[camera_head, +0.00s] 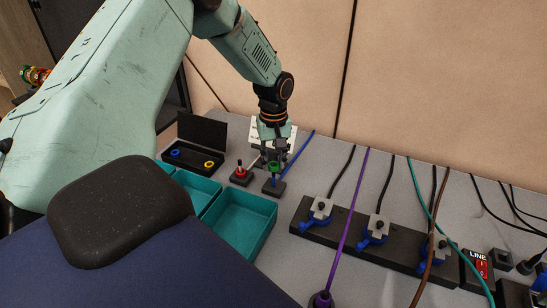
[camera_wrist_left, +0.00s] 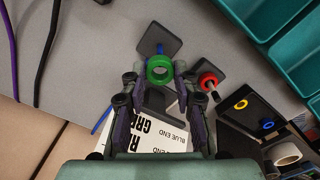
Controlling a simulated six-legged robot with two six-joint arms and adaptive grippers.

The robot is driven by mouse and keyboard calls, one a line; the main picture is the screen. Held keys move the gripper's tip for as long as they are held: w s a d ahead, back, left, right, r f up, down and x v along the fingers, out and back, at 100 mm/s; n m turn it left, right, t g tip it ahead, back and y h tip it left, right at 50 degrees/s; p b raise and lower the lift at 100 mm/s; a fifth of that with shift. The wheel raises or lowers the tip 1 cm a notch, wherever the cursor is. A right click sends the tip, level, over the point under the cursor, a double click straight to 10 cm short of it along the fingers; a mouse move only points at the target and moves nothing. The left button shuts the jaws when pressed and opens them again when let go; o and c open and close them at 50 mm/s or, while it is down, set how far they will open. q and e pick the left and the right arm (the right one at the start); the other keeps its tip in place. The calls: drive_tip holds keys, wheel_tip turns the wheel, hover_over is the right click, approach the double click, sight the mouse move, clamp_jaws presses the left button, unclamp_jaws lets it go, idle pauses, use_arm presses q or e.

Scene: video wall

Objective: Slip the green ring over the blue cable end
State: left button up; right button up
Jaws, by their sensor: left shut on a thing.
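My left gripper (camera_head: 275,160) points down at the back of the table and is shut on the green ring (camera_head: 275,167). In the left wrist view the green ring (camera_wrist_left: 160,68) sits between the fingertips of my left gripper (camera_wrist_left: 158,76). The blue cable end (camera_head: 275,180) stands on a small dark base (camera_head: 274,188) right below the ring. In the left wrist view a bit of blue (camera_wrist_left: 160,48) shows just past the ring's edge. I cannot tell whether the ring is around the cable end or just above it. My right gripper is not in view.
A red ring (camera_head: 241,172) is on another small base close to the left. An open black box (camera_head: 195,165) holds a blue and a yellow ring. Teal trays (camera_head: 242,220) stand in front. A black clamp strip (camera_head: 335,235) with cables lies to the right. A printed card (camera_wrist_left: 160,132) stands behind.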

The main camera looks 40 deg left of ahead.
sight(274, 168)
use_arm(q)
drive_tip(key=shift+f, duration=1.55)
idle(0.9)
drive_tip(key=o, duration=0.8)
wheel_tip(274, 168, up, 12)
idle(0.5)
idle(0.4)
